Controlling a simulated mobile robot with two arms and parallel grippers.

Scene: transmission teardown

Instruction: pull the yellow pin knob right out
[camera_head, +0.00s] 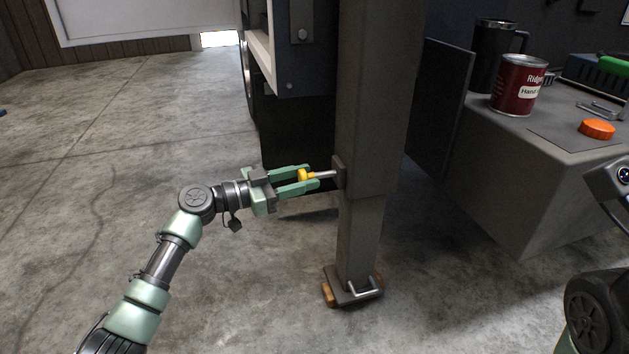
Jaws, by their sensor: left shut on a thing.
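The yellow pin knob (304,176) sits on the end of a thin silver rod (325,174). The rod runs right into a small bracket on the side of the grey square post (372,120). My left gripper (308,179) reaches in from the left with its green fingers shut on the knob, one finger above and one below. The fingers hide part of the knob. A stretch of bare rod shows between the knob and the bracket. My right gripper is not in view.
The post's foot (349,291) has a metal handle and stands on the concrete floor (250,310). At right, a grey bench (520,165) holds a red can (519,84), a dark mug (494,55) and an orange cap (597,129).

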